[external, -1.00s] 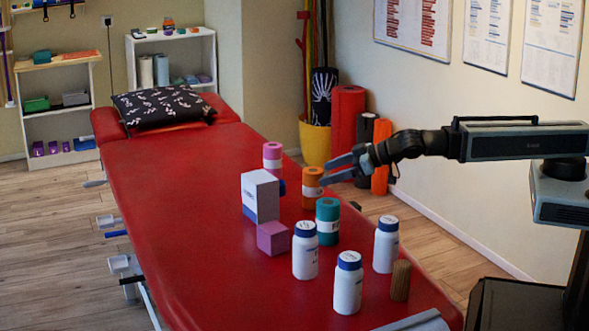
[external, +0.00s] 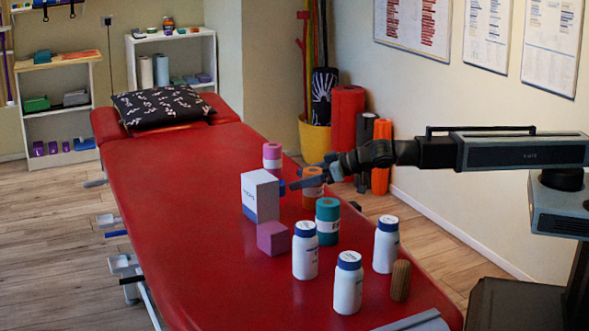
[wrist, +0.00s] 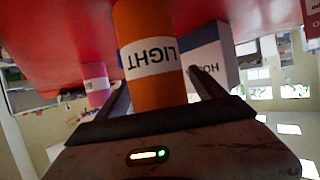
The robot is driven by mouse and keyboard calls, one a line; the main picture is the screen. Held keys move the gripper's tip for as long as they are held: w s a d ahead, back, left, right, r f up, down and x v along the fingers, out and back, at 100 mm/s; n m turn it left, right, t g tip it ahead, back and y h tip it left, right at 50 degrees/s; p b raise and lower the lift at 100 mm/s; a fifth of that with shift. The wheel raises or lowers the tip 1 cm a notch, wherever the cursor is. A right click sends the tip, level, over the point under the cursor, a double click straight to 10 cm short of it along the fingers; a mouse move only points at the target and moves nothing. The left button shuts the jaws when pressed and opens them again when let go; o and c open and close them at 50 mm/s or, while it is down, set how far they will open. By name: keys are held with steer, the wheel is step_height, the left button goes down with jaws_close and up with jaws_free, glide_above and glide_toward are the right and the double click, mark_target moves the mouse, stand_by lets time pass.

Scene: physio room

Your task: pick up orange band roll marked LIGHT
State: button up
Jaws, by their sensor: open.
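The orange band roll (external: 312,202) stands upright on the red treatment table (external: 200,220), behind the teal roll. In the wrist view, which is upside down, the orange roll (wrist: 150,85) shows a white label reading LIGHT. My gripper (external: 312,178) is at the orange roll, and part of a finger covers the roll in the external view. In the wrist view my gripper (wrist: 162,92) is open, with one finger on each side of the roll. I cannot tell whether either finger touches it.
A teal roll (external: 328,210) stands close in front. A white box (external: 261,197), a pink cube (external: 272,238) and a pink roll (external: 272,152) are nearby. White bottles (external: 348,285) and a brown ridged cylinder (external: 400,281) stand nearer the front. The table's left side is clear.

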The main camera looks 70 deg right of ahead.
steer(key=shift+r, duration=0.1)
steer(key=shift+c, duration=0.3)
jaws_close()
